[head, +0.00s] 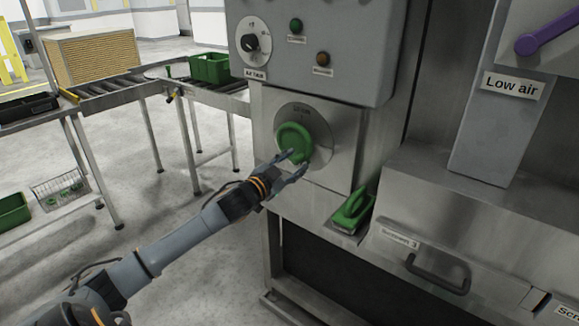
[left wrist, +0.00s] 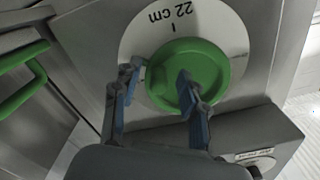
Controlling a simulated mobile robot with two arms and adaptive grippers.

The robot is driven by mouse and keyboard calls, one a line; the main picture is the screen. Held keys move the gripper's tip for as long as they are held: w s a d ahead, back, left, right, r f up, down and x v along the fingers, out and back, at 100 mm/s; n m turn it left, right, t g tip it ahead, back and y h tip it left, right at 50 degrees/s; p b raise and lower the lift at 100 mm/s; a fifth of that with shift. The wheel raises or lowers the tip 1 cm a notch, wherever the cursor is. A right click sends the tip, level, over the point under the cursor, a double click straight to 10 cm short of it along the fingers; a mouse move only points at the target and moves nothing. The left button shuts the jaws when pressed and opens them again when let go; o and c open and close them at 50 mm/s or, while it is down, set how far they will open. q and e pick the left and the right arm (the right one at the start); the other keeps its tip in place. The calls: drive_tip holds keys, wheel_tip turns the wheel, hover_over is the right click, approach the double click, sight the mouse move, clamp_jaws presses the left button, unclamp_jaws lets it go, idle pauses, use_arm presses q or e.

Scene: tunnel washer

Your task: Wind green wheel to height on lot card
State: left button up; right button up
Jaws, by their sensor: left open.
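The green wheel (head: 293,138) sits on a round pale plate (head: 337,123) on the front of the steel machine. In the left wrist view the green wheel (left wrist: 211,65) fills the middle, and its plate (left wrist: 226,28) reads "22 cm" upside down with a short mark beside it. My left gripper (head: 294,163) is open at the wheel's lower edge. In the left wrist view its fingers (left wrist: 156,76) are spread, one over the wheel's face and one beside its rim. I cannot tell whether they touch it. No lot card is readable. My right gripper is not in view.
Above the wheel is a control box (head: 350,42) with a knob (head: 250,42). A drawer handle (head: 425,272) and purple lever (head: 553,34) are to the right. A green crate (head: 210,68) stands on rollers at left.

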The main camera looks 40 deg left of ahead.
use_arm(q)
drive_tip(key=s, duration=1.2)
